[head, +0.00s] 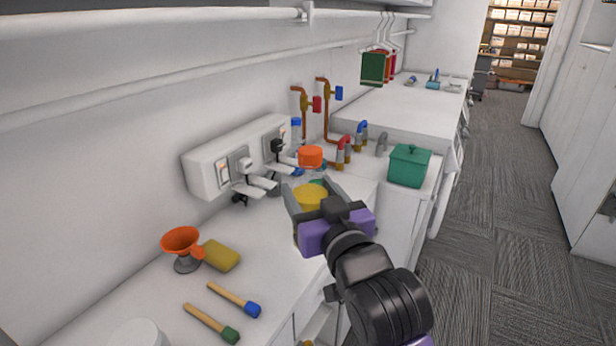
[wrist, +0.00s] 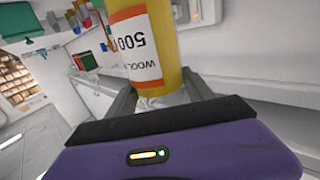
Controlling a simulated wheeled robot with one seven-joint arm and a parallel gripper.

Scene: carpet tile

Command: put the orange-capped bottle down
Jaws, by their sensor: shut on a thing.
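The orange-capped bottle (head: 310,157) shows upright in the head view, over the front part of the white counter (head: 150,290). Its upper part looks clear, with yellow contents below. My gripper (head: 316,192) is shut on this upper part, below the cap. In the wrist view the bottle's yellow body and its white and orange label (wrist: 136,45) appear upside down, running from my fingers (wrist: 160,95) to the top edge. The cap is out of sight there. My gripper hides the lower bottle in the head view, and I cannot tell whether its base touches the counter.
An orange funnel (head: 181,240), a yellow sponge-like block (head: 220,255) and two wooden-handled tools (head: 234,299) lie to the left. A socket box (head: 240,155) with plugs is on the wall behind. A green lidded box (head: 409,165) and pipe taps (head: 304,103) stand farther back.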

